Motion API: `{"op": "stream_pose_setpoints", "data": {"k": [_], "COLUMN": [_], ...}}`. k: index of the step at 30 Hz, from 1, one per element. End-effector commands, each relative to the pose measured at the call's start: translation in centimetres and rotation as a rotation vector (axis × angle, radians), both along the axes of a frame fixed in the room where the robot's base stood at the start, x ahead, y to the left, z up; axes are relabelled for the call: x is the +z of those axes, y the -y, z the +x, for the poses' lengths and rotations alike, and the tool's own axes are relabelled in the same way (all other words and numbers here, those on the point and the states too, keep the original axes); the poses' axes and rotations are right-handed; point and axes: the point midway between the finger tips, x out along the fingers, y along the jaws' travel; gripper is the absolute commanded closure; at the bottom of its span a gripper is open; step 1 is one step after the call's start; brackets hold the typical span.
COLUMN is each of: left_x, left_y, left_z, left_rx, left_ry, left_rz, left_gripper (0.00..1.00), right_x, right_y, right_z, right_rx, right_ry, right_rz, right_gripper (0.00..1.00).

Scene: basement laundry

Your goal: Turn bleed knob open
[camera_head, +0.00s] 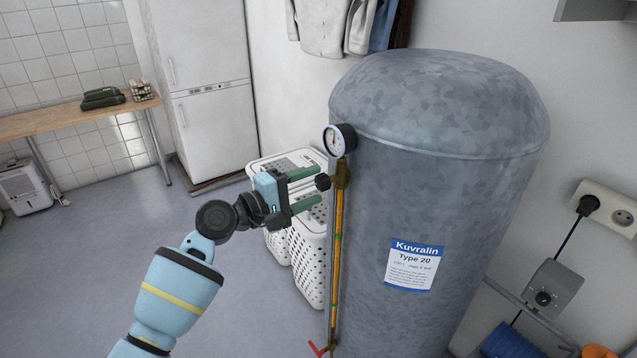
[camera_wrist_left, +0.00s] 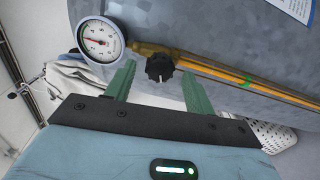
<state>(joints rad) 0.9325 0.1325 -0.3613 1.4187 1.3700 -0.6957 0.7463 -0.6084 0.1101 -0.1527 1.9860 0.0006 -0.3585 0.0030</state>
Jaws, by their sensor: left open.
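The bleed knob (camera_head: 322,182) is small, black and lobed, on the brass fitting at the top of the sight tube on the grey tank (camera_head: 440,130). It also shows in the left wrist view (camera_wrist_left: 160,67). My left gripper (camera_head: 312,186) is open, its two green fingers pointing at the knob. In the left wrist view the knob lies between the fingers' lines, just beyond the fingertips, and looks apart from them. A round pressure gauge (camera_head: 335,140) sits just above the knob. My right gripper is not in view.
White laundry baskets (camera_head: 308,262) stand behind my left gripper, beside the tank. The yellow sight tube (camera_head: 337,250) runs down the tank to a red lever (camera_head: 318,349). A wall socket (camera_head: 605,208) and grey control box (camera_head: 552,288) are at right. Open floor lies at left.

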Motion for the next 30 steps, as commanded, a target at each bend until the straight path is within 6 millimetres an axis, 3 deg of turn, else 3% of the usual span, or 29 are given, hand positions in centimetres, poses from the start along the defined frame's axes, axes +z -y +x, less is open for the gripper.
{"op": "stream_pose_setpoints", "data": {"k": [9, 23, 26, 30], "left_x": [-0.1, -0.3, -2.2, -8.0], "left_y": [-3.5, -3.9, -4.1, -4.9], "left_z": [-2.4, -2.9, -3.4, -5.3], "left_rx": [0.002, 0.004, 0.024, 0.089], "left_ry": [-0.001, -0.001, 0.001, 0.015], "left_rz": [0.000, 0.003, 0.034, 0.146], "left_gripper": [0.46, 0.46, 0.46, 0.46], "right_x": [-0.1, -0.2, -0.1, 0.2], "right_y": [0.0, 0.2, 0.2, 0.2], "right_z": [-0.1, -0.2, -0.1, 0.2], "right_rx": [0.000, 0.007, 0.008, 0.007], "right_ry": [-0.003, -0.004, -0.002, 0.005], "right_rz": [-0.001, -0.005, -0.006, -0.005], "right_gripper": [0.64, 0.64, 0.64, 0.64]}}
